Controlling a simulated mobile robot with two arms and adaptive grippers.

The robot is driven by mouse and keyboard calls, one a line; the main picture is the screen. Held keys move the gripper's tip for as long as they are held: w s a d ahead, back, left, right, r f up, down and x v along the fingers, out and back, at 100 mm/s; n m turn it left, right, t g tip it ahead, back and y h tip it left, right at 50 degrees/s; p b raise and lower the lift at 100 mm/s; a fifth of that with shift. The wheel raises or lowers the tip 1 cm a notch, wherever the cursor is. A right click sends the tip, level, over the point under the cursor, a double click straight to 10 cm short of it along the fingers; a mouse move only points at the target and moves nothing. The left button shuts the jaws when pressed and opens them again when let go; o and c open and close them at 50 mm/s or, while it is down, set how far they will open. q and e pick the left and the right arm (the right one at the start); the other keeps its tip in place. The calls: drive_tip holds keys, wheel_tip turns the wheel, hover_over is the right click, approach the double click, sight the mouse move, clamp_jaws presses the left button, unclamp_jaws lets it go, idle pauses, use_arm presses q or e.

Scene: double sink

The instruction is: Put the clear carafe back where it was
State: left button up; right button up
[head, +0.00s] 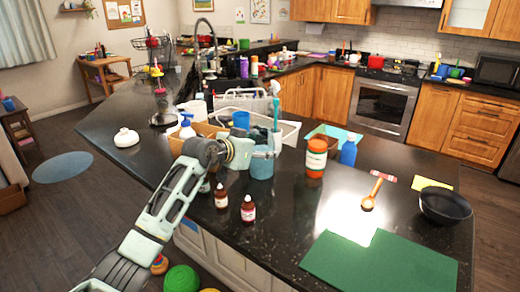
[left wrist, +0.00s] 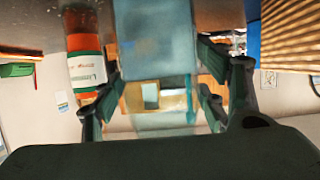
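The clear carafe (head: 262,167) looks like a bluish see-through vessel in the middle of the counter, behind two brown bottles. In the left wrist view the carafe (left wrist: 157,45) fills the space between the fingers. My left gripper (head: 250,150) reaches it from the left. In the left wrist view the finger pads of my left gripper (left wrist: 160,60) lie against both sides of it, seemingly shut on it. The carafe looks upright. I cannot tell whether its base touches the counter. My right gripper is not in view.
Orange-capped bottle (head: 316,157) and blue bottle (head: 348,153) stand right of the carafe. Brown bottles (head: 221,196) (head: 248,210) stand in front. A brown box (head: 200,130) and white rack (head: 290,132) are behind. A green mat (head: 380,262), wooden spoon (head: 370,195) and black bowl (head: 445,206) lie right.

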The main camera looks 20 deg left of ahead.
use_arm(q)
drive_tip(key=shift+o, duration=0.9)
drive_tip(key=shift+r, duration=0.1)
drive_tip(key=shift+s+a+r, duration=0.2)
drive_tip(key=shift+s, duration=0.2)
drive_tip(key=b+v, duration=0.2)
drive_tip(key=v, duration=0.9)
